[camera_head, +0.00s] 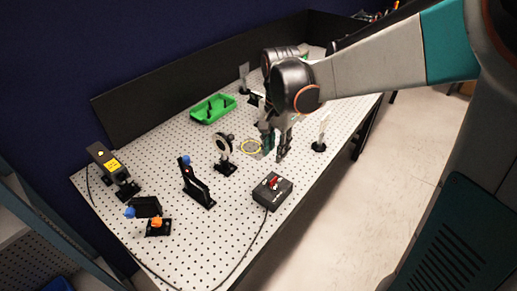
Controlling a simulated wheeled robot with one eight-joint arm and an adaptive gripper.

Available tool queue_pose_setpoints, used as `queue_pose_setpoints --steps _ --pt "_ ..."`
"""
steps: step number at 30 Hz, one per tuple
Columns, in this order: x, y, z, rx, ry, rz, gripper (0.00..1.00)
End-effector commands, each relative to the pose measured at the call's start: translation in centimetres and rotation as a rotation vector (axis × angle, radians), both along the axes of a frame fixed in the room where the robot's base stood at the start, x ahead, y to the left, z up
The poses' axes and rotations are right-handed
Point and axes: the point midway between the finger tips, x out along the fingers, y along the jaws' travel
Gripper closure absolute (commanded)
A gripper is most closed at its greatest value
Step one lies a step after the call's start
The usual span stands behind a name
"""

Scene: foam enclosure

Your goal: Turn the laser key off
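The laser key looks to be the red part (274,182) on top of a small dark box (272,191), which sits near the front edge of the perforated table. Its exact turn angle is too small to tell. A black cable runs from the box along the table's front. My gripper (275,155) points down over the table, behind and slightly above the box in the picture, apart from it. Its two fingers are spread with a gap between them, and nothing shows held.
A post (321,135) stands right of my gripper. A dark panel backs the table.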

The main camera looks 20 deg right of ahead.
Motion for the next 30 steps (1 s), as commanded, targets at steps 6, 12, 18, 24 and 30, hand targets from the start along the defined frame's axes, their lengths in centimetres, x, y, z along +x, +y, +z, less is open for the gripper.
queue_pose_setpoints --steps 6,12,18,24,30 --pt "0.0 0.0 -4.0 0.000 -0.001 0.002 0.72" --pt "0.0 0.0 -8.0 0.000 -0.001 0.002 0.72" --pt "0.0 0.0 -11.1 0.000 -0.002 0.003 0.72" --pt "-0.1 0.0 -12.7 0.000 -0.002 0.003 0.72" --pt "-0.1 0.0 -12.9 0.000 -0.002 0.003 0.72"
